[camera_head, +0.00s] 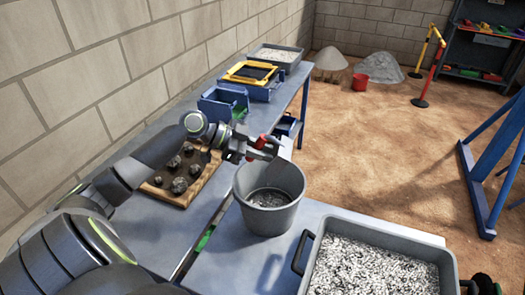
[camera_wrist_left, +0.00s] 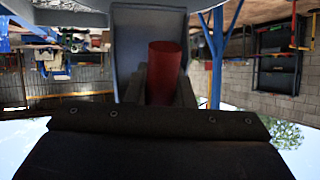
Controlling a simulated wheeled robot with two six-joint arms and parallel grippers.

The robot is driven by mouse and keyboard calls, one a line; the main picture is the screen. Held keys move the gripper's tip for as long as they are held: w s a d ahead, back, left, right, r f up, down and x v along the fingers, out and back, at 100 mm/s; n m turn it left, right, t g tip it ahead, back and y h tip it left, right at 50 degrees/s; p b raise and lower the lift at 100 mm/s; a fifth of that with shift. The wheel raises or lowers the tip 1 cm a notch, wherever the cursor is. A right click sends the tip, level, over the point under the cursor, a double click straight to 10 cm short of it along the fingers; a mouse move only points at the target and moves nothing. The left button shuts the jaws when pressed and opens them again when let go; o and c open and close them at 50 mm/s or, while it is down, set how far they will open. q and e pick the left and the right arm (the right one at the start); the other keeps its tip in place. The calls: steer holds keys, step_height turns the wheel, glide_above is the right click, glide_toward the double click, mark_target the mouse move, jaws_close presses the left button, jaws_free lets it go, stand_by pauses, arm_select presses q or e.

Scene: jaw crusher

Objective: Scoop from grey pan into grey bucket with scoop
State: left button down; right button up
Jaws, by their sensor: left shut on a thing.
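My left gripper (camera_head: 258,150) is shut on the red handle of the scoop (camera_head: 263,141), just behind the far rim of the grey bucket. The left wrist view shows the red handle (camera_wrist_left: 165,72) between the fingers, with a grey-blue scoop body behind it. How much the scoop holds is hidden. The grey bucket (camera_head: 266,219) stands upright on the table, with some grey gravel at its bottom. The grey pan (camera_head: 400,231), full of pale grey gravel, lies at the lower right. My right gripper is not in view.
A wooden tray (camera_head: 206,183) with several dark rocks lies left of the bucket. Blue bins (camera_head: 222,104), a yellow-framed sieve (camera_head: 250,73) and another gravel pan (camera_head: 277,53) stand farther back. A brick wall borders the left; a blue frame (camera_head: 483,165) stands at right.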

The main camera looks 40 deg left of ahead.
mark_target(264, 136)
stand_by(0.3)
arm_select(q)
step_height(264, 136, up, 3)
steer(key=g+y+p, duration=0.1)
steer(key=y+p, duration=0.2)
steer(key=p, duration=0.1)
steer(key=shift+d+m+g, duration=0.1)
steer(key=shift+m+g, duration=0.2)
steer(key=shift+g, duration=0.1)
step_height(264, 136, up, 2)
steer(key=g+y+p, duration=0.2)
steer(key=y+p, duration=0.1)
steer(key=p, duration=0.1)
steer(key=shift+w, duration=0.1)
steer(key=r+g+y+p, duration=0.1)
steer(key=y, duration=0.1)
steer(key=shift+r+m+y+p, duration=0.1)
steer(key=shift+m+y+p, duration=0.2)
steer(key=shift+p, duration=0.05)
steer(key=r+y+p, duration=0.1)
steer(key=p, duration=0.3)
steer(key=shift+g+y+p, duration=0.3)
steer(key=shift+g, duration=0.1)
steer(key=shift+y+p, duration=0.3)
steer(key=shift+p, duration=0.3)
steer(key=shift+f, duration=0.1)
